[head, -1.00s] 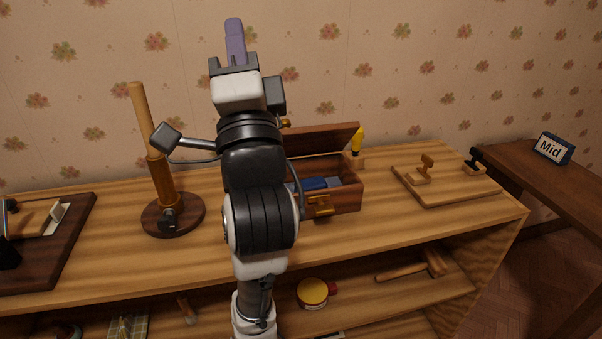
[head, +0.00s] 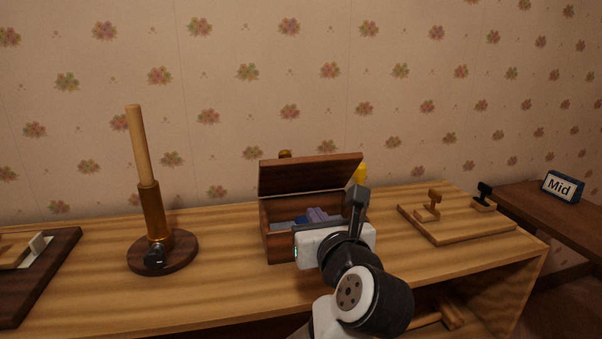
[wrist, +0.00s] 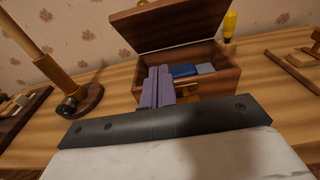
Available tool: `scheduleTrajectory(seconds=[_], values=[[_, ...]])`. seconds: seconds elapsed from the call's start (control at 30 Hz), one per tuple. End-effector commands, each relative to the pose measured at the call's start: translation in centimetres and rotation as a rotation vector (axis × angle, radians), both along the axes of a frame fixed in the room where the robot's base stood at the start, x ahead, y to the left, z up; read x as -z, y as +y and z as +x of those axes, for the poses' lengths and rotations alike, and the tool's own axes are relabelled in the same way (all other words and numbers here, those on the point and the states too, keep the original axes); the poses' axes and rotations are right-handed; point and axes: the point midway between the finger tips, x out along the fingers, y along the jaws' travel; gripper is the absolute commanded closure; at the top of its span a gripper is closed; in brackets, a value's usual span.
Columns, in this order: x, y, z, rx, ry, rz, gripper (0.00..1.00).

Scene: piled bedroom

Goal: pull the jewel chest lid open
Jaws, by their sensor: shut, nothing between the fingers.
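The jewel chest (head: 281,243) is a brown wooden box on the dresser top, and its lid (head: 310,174) stands raised at the back. The lid also shows raised in the wrist view (wrist: 168,25). Blue and grey items (wrist: 186,71) lie inside the chest. A brass clasp (wrist: 189,89) is on its front. My gripper (wrist: 157,72) has purple fingers, shut and empty, pointing at the chest's front and opening. In the head view my wrist hides the chest's front right part. I cannot tell whether the fingers touch the chest.
A wooden post on a round base (head: 163,253) stands left of the chest. A yellow-handled tool (wrist: 229,25) is behind its right side. A wooden board with small pegs (head: 459,222) lies to the right. The dresser front left of the chest is clear.

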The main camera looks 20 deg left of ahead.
Motion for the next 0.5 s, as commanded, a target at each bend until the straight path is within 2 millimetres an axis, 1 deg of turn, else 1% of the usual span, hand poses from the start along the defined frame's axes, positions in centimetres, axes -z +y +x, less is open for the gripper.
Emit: scheduleTrajectory(seconds=[0.03,0.37,0.5], values=[[-0.6,0.3,0.2,-0.002,0.003,-0.004,1.0],[-0.5,0.8,1.2,0.001,-0.002,-0.008,1.0],[-0.4,1.7,2.3,-0.001,-0.001,-0.008,1.0]])
